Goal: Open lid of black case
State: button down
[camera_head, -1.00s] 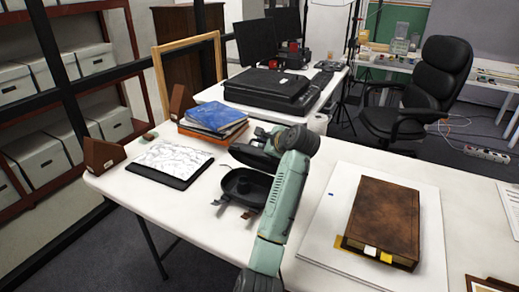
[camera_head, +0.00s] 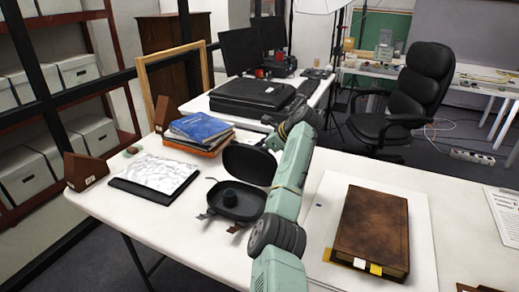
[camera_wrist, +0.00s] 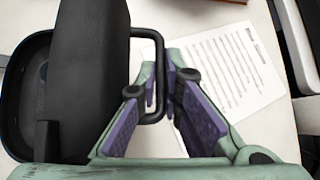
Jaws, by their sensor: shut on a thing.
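The black case (camera_head: 226,208) lies on the white table, left of my arm in the head view. Its lid (camera_head: 250,164) is raised and stands tilted up at the back, so the dark interior with a round raised part shows. In the wrist view the lid (camera_wrist: 88,70) is seen edge-on, with the case's base (camera_wrist: 18,120) to its left. A black loop handle (camera_wrist: 157,48) sticks out from the lid's right side. My gripper (camera_wrist: 160,92) has its purple-padded fingers shut on this handle. The head view mostly hides my fingers behind my arm.
A large brown book (camera_head: 374,230) on a white board (camera_head: 421,225) lies right of my arm. A dark pad with a white sheet (camera_head: 155,174) and stacked books (camera_head: 200,130) lie to the left. A flat black case (camera_head: 252,95) sits on the far table.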

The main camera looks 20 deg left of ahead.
jog(key=shift+f, duration=0.1)
dwell(0.3)
jog(key=c, duration=2)
grip_release()
jog(key=v, duration=1.2)
jog(key=shift+d, duration=0.1)
jog(key=shift+w, duration=0.15)
